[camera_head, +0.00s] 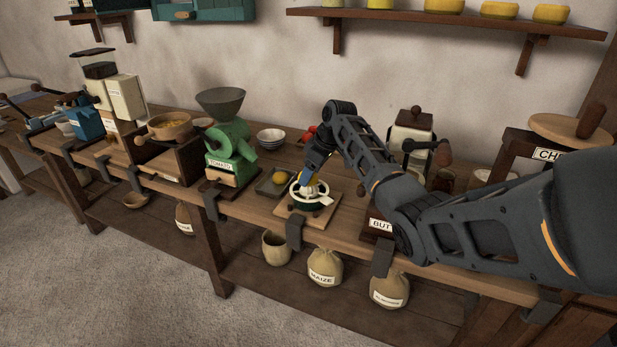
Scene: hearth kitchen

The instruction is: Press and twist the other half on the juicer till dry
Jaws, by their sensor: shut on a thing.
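The juicer (322,199), a white ring-shaped top with a spout or handle to the right over a dark green base, stands on a wooden board on the counter. My gripper (308,186) points down over its middle and is shut on a small yellow piece, apparently a citrus half, mostly hidden by the fingers. Whether the piece touches the cone cannot be told at this size. Another yellow citrus piece (281,177) lies in a dark tray (264,188) just left of the juicer.
A green mill (232,155) stands left of the tray, with stacked bowls (270,137) behind. Red items (311,133) and a cream grinder (410,137) stand behind and right. My arm spans the right counter. Sacks (325,266) and a pot (276,247) sit on the lower shelf.

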